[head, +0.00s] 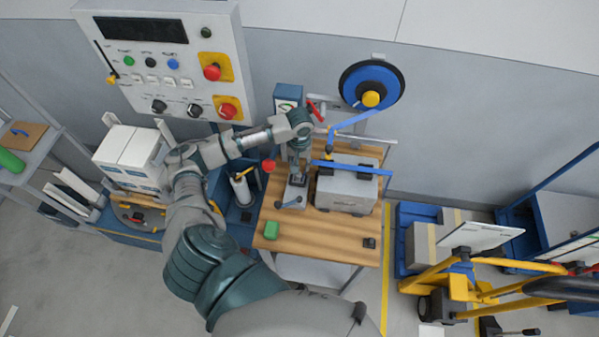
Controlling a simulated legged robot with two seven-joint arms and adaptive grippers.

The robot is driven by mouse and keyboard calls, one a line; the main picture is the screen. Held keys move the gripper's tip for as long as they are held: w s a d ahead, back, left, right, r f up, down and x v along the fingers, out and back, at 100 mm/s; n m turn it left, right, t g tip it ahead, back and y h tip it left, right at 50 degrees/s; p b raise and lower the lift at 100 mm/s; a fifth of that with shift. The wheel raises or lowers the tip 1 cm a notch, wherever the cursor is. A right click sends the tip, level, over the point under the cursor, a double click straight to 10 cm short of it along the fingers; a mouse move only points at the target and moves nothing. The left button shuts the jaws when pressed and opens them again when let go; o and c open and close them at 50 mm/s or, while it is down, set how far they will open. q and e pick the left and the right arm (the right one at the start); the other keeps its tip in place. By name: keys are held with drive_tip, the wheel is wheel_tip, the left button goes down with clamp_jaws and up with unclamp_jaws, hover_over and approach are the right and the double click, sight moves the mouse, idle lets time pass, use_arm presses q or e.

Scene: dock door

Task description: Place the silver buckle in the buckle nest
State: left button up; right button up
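My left arm reaches in and bends over the wooden workbench. My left gripper (299,172) points down above a small grey fixture (291,196) with a dark lever, left of the grey strapped box. Its fingers are too small to tell whether they are open, shut or holding something. I cannot make out the silver buckle; it may be hidden at the gripper. I cannot tell for sure which piece is the buckle nest. A small dark block (369,243) lies near the bench's right front corner. My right gripper is not in view.
The grey box (346,190) with blue strap stands on the workbench (318,236). A green block (271,230) lies at its left front. A blue strap reel (370,86) hangs behind. A control panel (165,62) is upper left, a yellow pallet truck (465,285) right. The bench front is mostly clear.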

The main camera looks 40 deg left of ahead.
use_arm(q)
drive_tip(key=r, duration=0.1)
drive_tip(key=a+r, duration=0.1)
drive_tip(key=r, duration=0.1)
drive_tip(key=shift+r, duration=0.1)
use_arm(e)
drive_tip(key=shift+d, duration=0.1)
use_arm(q)
drive_tip(key=shift+d+r, duration=0.1)
drive_tip(key=shift+d, duration=0.15)
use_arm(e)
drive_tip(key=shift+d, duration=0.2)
